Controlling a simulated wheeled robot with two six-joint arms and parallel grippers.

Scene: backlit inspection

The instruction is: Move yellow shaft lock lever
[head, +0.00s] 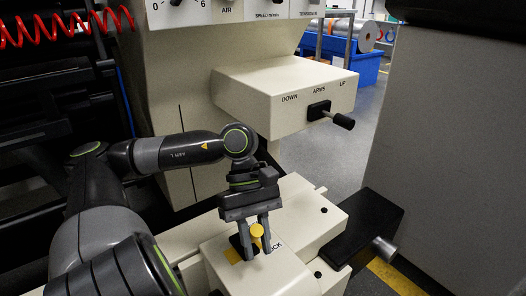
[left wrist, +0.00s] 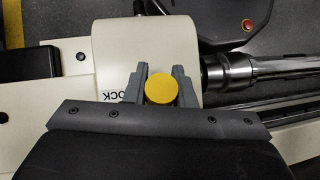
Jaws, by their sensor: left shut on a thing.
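The yellow shaft lock lever (head: 257,231) stands on a cream housing (head: 290,275) beside lettering that ends in "OCK". Its round yellow knob (left wrist: 161,89) shows from above in the left wrist view. My left gripper (head: 258,240) reaches down from above and is shut on the lever, with one finger on each side of it. The fingers (left wrist: 160,85) also flank the knob in the left wrist view. The lever's lower part is mostly hidden by the fingers. My right gripper is in neither view.
A cream box (head: 285,95) with a black "ARMS" lever (head: 331,115) juts out above. A black block (head: 365,228) with a metal end stands right of the housing. In the left wrist view a metal shaft (left wrist: 250,70) and a red button (left wrist: 247,25) lie to the right.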

